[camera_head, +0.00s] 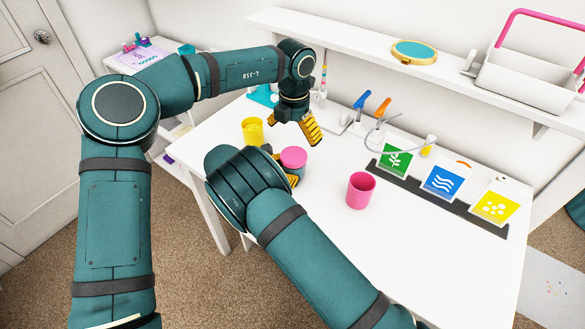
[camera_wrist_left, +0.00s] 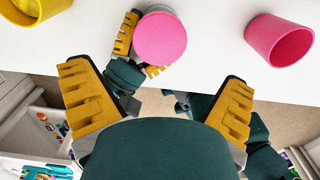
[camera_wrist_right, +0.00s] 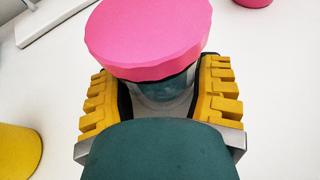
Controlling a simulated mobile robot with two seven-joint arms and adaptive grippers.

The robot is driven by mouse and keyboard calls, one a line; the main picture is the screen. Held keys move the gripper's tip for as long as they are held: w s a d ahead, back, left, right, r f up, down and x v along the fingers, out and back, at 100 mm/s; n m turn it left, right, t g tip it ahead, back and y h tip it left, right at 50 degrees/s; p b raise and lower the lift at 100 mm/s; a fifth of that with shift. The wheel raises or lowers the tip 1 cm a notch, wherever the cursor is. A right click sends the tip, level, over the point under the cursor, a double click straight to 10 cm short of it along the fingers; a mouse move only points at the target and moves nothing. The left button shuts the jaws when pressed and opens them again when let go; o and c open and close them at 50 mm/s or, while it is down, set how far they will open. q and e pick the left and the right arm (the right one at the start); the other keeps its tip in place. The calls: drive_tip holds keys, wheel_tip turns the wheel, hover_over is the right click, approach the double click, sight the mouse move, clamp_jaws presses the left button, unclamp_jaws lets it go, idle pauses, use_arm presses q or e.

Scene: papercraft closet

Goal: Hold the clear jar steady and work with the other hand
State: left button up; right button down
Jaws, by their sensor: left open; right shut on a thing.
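The clear jar (camera_wrist_right: 165,95) with a pink lid (camera_wrist_right: 150,38) stands on the white table. The lid also shows in the head view (camera_head: 294,157) and in the left wrist view (camera_wrist_left: 160,39). My right gripper (camera_wrist_right: 160,95) is shut around the jar's body, one yellow finger on each side, below the lid. The lid sits on top of the jar. My left gripper (camera_head: 297,138) is open and empty, above and just behind the jar in the head view. Its two yellow fingers (camera_wrist_left: 158,100) are spread wide in the left wrist view, apart from the lid.
A yellow cup (camera_head: 252,131) stands left of the jar and a pink cup (camera_head: 361,190) right of it. Green, blue and yellow cards (camera_head: 443,183) stand at the back right. A shelf (camera_head: 350,45) holds a round hoop (camera_head: 414,52) and a basket (camera_head: 530,75). The table's front right is clear.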

sight(294, 155)
idle(0.3)
use_arm(q)
drive_tip(key=shift+f, duration=4)
drive_tip(key=c, duration=1.3)
drive_tip(key=o, duration=1.3)
drive_tip(key=shift+r, duration=0.15)
